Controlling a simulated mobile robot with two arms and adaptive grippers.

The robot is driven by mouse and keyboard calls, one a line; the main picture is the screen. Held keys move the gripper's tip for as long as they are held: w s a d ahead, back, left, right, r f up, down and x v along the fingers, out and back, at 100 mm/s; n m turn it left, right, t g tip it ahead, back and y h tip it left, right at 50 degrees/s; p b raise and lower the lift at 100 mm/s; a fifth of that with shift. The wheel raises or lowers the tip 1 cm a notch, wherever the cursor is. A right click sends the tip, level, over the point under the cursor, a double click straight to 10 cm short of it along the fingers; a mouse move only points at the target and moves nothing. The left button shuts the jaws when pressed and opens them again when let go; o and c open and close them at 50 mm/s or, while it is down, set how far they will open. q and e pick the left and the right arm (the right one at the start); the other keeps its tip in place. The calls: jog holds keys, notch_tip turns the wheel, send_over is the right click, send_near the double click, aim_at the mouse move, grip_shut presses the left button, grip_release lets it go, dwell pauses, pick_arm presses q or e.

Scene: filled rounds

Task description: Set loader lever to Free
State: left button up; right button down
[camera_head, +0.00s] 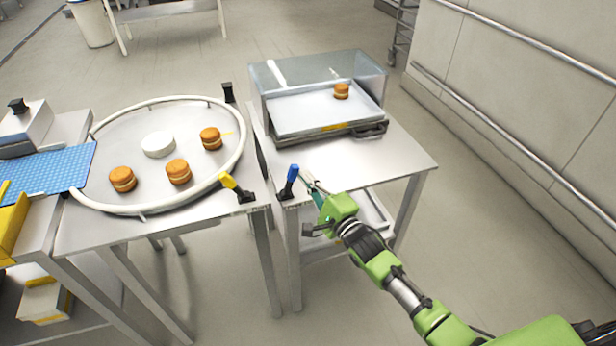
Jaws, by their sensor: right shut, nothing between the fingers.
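A blue-handled lever (291,175) stands near the front left corner of the right metal table, tilted slightly. A yellow-handled lever (232,184) is at the front right corner of the left table, leaning to the left. I cannot read labels, so I cannot tell which lever is the loader lever. My right gripper (308,178) is shut and empty, just right of the blue lever's handle; I cannot tell whether it touches. The left gripper is not in view.
A round turntable (243,150) with a raised rail bears several filled rounds (178,172) and a white disc (158,144). A clear-covered tray unit (262,105) with one round (341,91) stands behind the blue lever. The right table's front right (400,160) is clear.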

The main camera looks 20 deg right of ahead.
jog(key=a+r+n+p, duration=0.1)
jog(key=a+n+p, duration=0.1)
jog(key=shift+r+g+p, duration=0.3)
jog(key=shift+r, duration=0.05)
jog(key=shift+a+r+n+p, duration=0.15)
jog(key=shift+a+n+p, duration=0.55)
jog(key=shift+n, duration=0.3)
jog(key=shift+s+a+n+g+p, duration=0.1)
jog(key=shift+a+n+g+p, duration=0.2)
jog(key=shift+a+n+p, duration=0.3)
jog(key=shift+a+n+h, duration=0.4)
jog(key=shift+a+n, duration=0.2)
jog(key=shift+n, duration=0.1)
jog(key=shift+a, duration=0.55)
jog(key=shift+p, duration=0.3)
